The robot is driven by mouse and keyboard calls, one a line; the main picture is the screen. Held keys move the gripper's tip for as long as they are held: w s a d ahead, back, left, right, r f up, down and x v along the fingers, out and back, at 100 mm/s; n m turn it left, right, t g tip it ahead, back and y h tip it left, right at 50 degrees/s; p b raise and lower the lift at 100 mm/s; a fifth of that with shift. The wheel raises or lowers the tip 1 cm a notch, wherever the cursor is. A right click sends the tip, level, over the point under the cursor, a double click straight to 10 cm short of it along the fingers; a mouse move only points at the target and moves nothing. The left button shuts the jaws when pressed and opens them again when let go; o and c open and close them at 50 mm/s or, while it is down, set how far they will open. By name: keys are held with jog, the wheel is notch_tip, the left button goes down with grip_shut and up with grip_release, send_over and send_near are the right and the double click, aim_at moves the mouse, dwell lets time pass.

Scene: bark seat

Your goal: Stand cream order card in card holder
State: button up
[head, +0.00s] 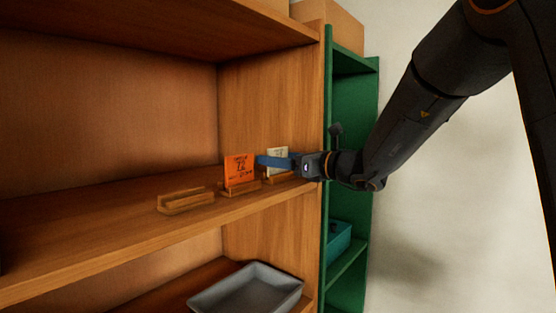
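The cream order card (277,152) stands upright at the right end of the middle shelf, with dark writing on it. It appears to stand in or just above a wooden card holder (275,179); its lower part is hidden by my gripper. My gripper (261,161) reaches in from the right, its blue fingers lying across the front of the card. I cannot tell whether they grip it. An orange card (239,168) stands in a second wooden holder (241,188) just left of my fingertips. A third wooden holder (185,202) further left is empty.
The wooden shelf (100,238) is clear left of the empty holder. Its right side panel (285,100) rises close to my gripper. A grey tray (247,290) sits on the shelf below. A green cabinet (352,105) with a teal box (338,237) stands to the right.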

jog(key=shift+f+b, duration=0.3)
jog(key=o, duration=1.4)
jog(key=shift+s, duration=0.1)
jog(key=shift+r, duration=0.1)
jog(key=shift+r+p, duration=0.85)
jog(key=shift+r, duration=0.65)
jog(key=shift+c, duration=0.3)
jog(key=shift+o, duration=0.2)
jog(key=shift+r+p, duration=1.15)
jog(key=shift+r, duration=0.95)
